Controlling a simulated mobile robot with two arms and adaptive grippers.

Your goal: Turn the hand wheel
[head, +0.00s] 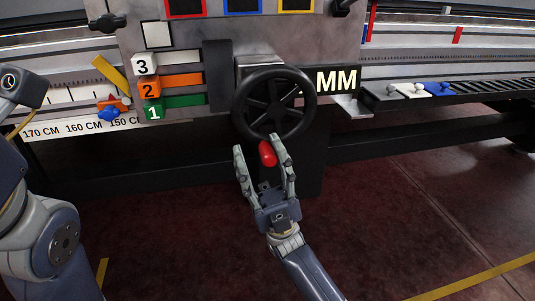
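The hand wheel (241,114) is a black spoked wheel on the front of the grey machine. Its red handle (267,154) sticks out at the bottom of the rim. My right gripper (257,145) reaches up from below, with one finger on each side of the red handle. The fingers are spread. A gap shows between the left finger and the handle, while the right finger is very close to it; I cannot tell whether they touch. Part of my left arm shows at the left edge, but its gripper is not visible.
A black "MM" sign (336,79) is right of the wheel. Numbered blocks with coloured bars, such as the green bar (184,101), are to the left. White, grey and blue knobs sit on a rail at right. The dark red floor (420,210) is clear.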

